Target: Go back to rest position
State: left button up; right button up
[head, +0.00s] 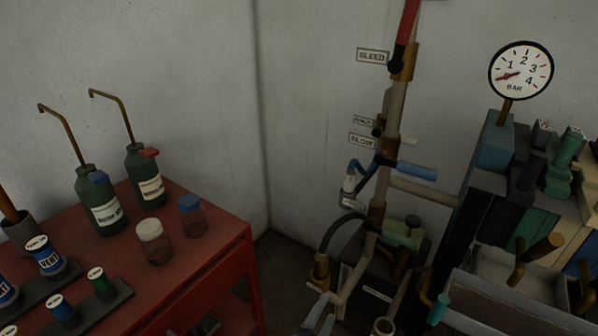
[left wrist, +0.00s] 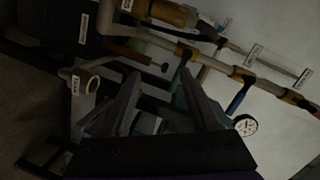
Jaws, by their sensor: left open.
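My left gripper (head: 319,312) shows small at the bottom of the head view, low in front of the pipework. In the left wrist view its two dark fingers (left wrist: 158,95) stand apart with nothing held between them. The pipe stand and hoses lie beyond the fingertips; I cannot tell the exact distance. My right gripper is in neither view.
A red bench (head: 205,262) at left holds green bottles (head: 100,205) and jars. The vertical pipe (head: 393,110) has blue (head: 415,171) and red (head: 407,22) levers. A pressure gauge (head: 521,70) stands at right above a cluttered unit.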

pick_arm(q)
jog(key=s+a+f+n+g+y, duration=0.1)
jog(key=s+a+n+g+y, duration=0.15)
jog(key=a+n, duration=0.4)
jog(key=s+a+f+n+g+y, duration=0.2)
jog(key=s+a+n, duration=0.2)
jog(key=a, duration=0.5)
jog(key=s+a+f+n+g+y, duration=0.25)
jog(key=s+a+n+g, duration=0.4)
jog(key=s, duration=0.65)
notch_tip(320, 180, up, 21)
jog(key=w+a+n+t+p, duration=0.1)
jog(key=w+t+p, duration=0.1)
jog(key=p, duration=1.5)
jog(key=shift+a+f+n, duration=0.15)
jog(key=shift+a+n, duration=0.15)
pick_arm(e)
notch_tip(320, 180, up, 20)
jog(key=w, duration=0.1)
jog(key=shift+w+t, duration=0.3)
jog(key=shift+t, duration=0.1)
pick_arm(q)
jog(key=shift+s, duration=0.15)
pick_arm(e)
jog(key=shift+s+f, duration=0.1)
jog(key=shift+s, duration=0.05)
